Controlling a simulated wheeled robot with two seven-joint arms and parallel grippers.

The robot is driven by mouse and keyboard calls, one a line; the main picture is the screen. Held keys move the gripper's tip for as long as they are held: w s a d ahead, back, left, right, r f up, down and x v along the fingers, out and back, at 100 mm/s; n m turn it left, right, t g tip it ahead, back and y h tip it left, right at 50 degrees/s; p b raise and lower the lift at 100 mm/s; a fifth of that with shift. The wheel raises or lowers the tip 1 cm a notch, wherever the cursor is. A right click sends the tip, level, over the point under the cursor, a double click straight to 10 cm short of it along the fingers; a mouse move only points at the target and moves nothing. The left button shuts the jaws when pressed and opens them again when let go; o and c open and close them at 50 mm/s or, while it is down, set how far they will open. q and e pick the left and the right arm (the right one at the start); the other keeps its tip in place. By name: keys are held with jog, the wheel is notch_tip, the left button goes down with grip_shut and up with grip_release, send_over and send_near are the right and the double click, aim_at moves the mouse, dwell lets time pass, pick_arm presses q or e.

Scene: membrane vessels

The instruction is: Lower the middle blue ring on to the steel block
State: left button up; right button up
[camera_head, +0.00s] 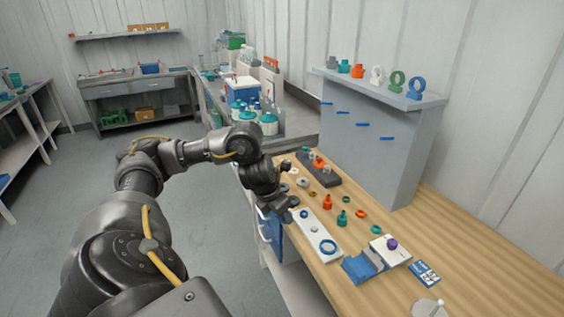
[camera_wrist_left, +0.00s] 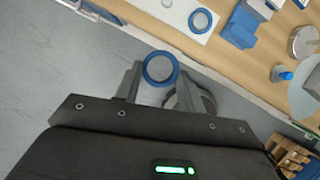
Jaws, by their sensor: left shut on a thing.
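My left gripper (camera_wrist_left: 158,80) is shut on a blue ring (camera_wrist_left: 161,68), which shows a pale centre in the wrist view. In the head view the left gripper (camera_head: 281,207) is at the bench's near edge, beside a pale plate (camera_head: 306,222). In the wrist view the held ring appears over the grey floor, apart from that plate (camera_wrist_left: 176,15). Another blue ring (camera_head: 328,247) lies at the plate's near end; it also shows in the wrist view (camera_wrist_left: 202,20). I cannot tell for certain which thing is the steel block. My right gripper is not in view.
Small orange and teal fittings (camera_head: 342,218) stand right of the plate. A blue and grey block (camera_head: 363,266) and a white block with a purple ball (camera_head: 392,244) are nearer. A grey cabinet (camera_head: 375,150) rises behind. Bare wood lies at right.

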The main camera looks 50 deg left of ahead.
pick_arm(q)
notch_tip(320, 180, up, 2)
jog(key=shift+d+p, duration=0.1)
jog(key=shift+p, duration=0.55)
jog(key=d+f+m+g+h+b, duration=0.2)
jog(key=d+m+g+b, duration=0.4)
jog(key=d+m, duration=1.7)
jog(key=shift+d+f+m+g+h+b, duration=0.35)
jog(key=shift+m+g+h, duration=0.3)
jog(key=shift+m, duration=0.45)
